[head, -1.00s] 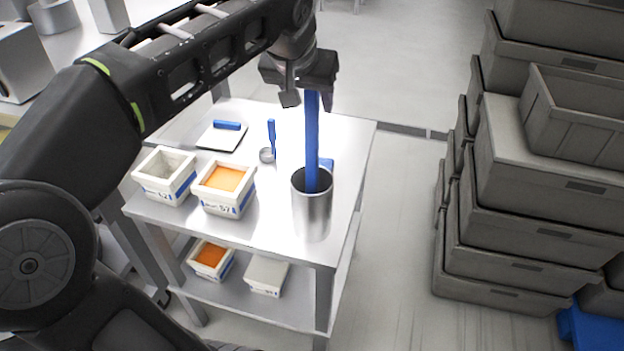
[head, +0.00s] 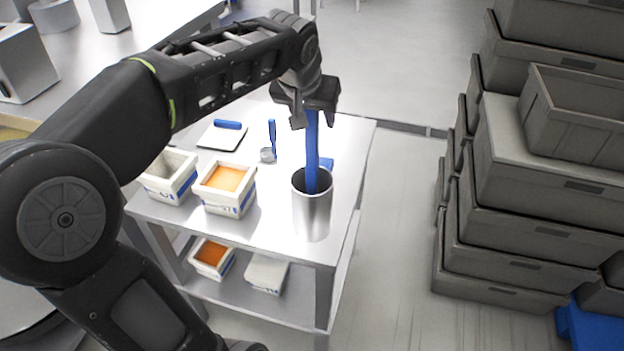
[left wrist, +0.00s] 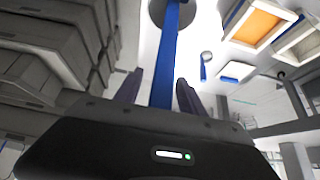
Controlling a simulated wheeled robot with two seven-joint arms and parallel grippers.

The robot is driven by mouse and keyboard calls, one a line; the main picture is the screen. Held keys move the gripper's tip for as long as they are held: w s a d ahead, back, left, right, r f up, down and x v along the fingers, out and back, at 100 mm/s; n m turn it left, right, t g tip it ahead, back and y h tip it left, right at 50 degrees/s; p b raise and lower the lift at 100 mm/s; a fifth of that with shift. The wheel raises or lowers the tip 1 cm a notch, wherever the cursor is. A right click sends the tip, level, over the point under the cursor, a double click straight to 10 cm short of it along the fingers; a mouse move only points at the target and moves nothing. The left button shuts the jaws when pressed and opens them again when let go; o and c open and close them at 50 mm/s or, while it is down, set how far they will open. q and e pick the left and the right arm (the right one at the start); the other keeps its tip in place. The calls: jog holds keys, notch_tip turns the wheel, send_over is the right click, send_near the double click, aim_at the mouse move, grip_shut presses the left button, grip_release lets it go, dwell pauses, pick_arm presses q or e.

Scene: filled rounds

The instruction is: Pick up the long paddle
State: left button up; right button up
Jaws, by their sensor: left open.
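The long blue paddle (head: 312,152) stands upright in a tall metal cylinder (head: 312,215) near the front right of the metal table. My left gripper (head: 312,108) is at the paddle's upper end, with its jaws open around the handle. In the left wrist view the paddle (left wrist: 166,62) runs between the two dark fingers of the gripper (left wrist: 158,88), with a gap on each side. The metal cylinder (left wrist: 152,14) shows only partly at the top edge there. The paddle's lower end is hidden inside the cylinder. My right gripper is not in view.
On the table (head: 270,222) stand a box with orange contents (head: 228,203) and a pale box (head: 168,188). A blue-handled scraper (head: 222,135) and a small blue-handled scoop (head: 268,153) lie behind. Stacked grey crates (head: 530,200) stand right, with clear floor between.

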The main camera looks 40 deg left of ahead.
pick_arm(q)
jog(key=shift+c, duration=0.5)
grip_shut()
dwell(1.2)
